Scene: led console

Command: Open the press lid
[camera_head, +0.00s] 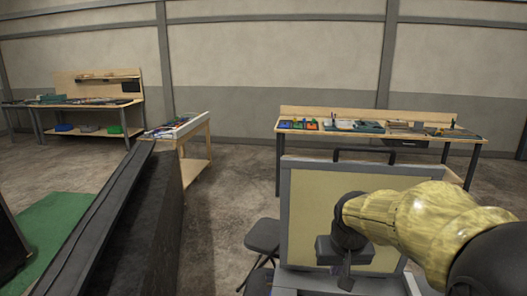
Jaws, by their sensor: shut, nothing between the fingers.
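The press lid (308,200) appears to be the grey-framed, yellowish panel at the lower right, with a dark bar handle (375,151) along its top edge. The panel stands close to upright above a light grey body (300,283), which is cut off by the bottom edge. My gripper (345,280) is in front of the lower middle of the panel, pointing down, with its fingers shut and empty. I cannot tell whether it touches the panel. My arm covers the panel's right part.
A dark stool (264,237) stands just left of the panel. A long workbench (300,138) with trays is behind it. A small wooden table (195,165) and another bench (88,103) are farther left. A dark sloped conveyor-like structure (110,215) lies at left. Bare floor shows between.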

